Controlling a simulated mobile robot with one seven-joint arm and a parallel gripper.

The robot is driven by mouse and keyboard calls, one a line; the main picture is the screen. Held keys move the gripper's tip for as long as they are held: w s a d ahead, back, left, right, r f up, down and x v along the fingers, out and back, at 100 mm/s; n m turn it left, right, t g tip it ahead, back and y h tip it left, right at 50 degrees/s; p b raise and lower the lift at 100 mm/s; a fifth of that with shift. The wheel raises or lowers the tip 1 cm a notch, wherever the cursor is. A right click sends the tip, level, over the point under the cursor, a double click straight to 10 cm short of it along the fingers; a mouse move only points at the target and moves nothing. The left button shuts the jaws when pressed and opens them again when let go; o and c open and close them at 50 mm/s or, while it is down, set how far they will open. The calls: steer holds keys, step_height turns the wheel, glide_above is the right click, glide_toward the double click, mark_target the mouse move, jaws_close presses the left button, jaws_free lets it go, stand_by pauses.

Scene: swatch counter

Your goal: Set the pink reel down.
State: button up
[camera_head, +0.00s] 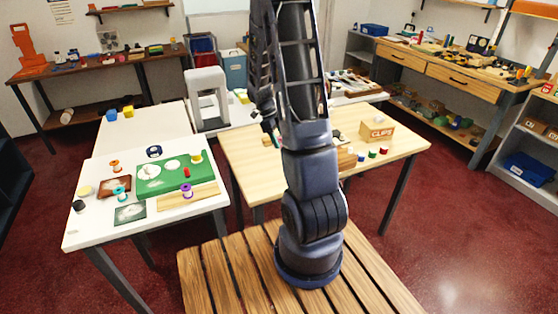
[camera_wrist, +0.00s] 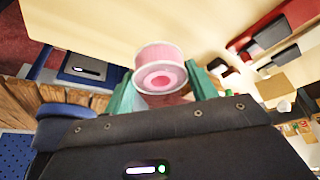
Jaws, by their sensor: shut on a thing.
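The pink reel (camera_wrist: 160,56) is between the teal fingers of my gripper (camera_wrist: 162,82) in the wrist view, with its pale round end and pink centre facing the camera. My gripper is shut on it. A pale tabletop fills the area beyond the reel in that view; I cannot tell whether the reel touches it. In the head view my arm hides most of the gripper, which shows at the left side of the arm over the light wooden table (camera_head: 245,152). The reel cannot be made out there.
The wooden table carries a CLIPS box (camera_head: 377,130) and several small coloured pieces at the right. A white table (camera_head: 88,225) at the left holds a green mat (camera_head: 150,184), a purple reel (camera_head: 187,191), a teal reel (camera_head: 119,192) and an orange reel (camera_head: 115,166).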

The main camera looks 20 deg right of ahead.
mark_target(279, 166)
step_height(279, 166, down, 11)
steer(key=shift+r, duration=0.1)
stand_by(0.5)
steer(key=o, duration=1)
steer(key=shift+f, duration=0.2)
steer(key=shift+c, duration=0.2)
steer(key=shift+r, duration=0.1)
